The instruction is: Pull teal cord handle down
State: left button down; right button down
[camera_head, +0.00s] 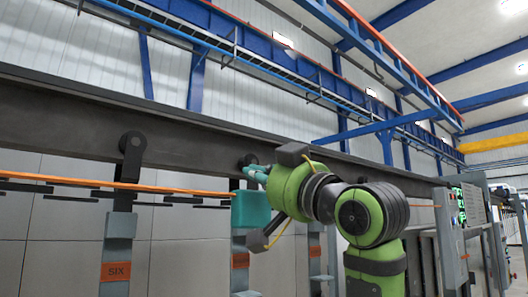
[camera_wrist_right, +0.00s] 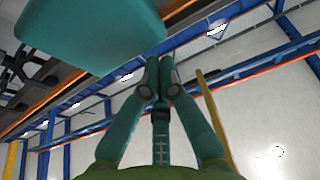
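The teal handle (camera_head: 251,209) is a block hanging at the orange cord (camera_head: 150,187), left of my right arm in the head view. My right gripper (camera_head: 254,172) has teal fingers and sits just above the block's top, partly hidden by my wrist. In the right wrist view the handle (camera_wrist_right: 90,35) fills the upper left, and the fingers (camera_wrist_right: 159,68) point up beside its edge. Their tips are close together with nothing seen between them. I cannot tell whether the fingers touch the handle. My left gripper is in neither view.
A dark beam (camera_head: 60,122) runs across behind the cord. Grey hook hangers hang below it, one with an orange SIX label (camera_head: 116,271). A control panel with green lights (camera_head: 459,205) stands at the right. Blue trusses are high above.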

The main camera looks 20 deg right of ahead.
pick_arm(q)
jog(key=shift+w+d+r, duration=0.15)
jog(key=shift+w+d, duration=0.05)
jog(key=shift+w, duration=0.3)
pick_arm(e)
jog(key=shift+f, duration=0.6)
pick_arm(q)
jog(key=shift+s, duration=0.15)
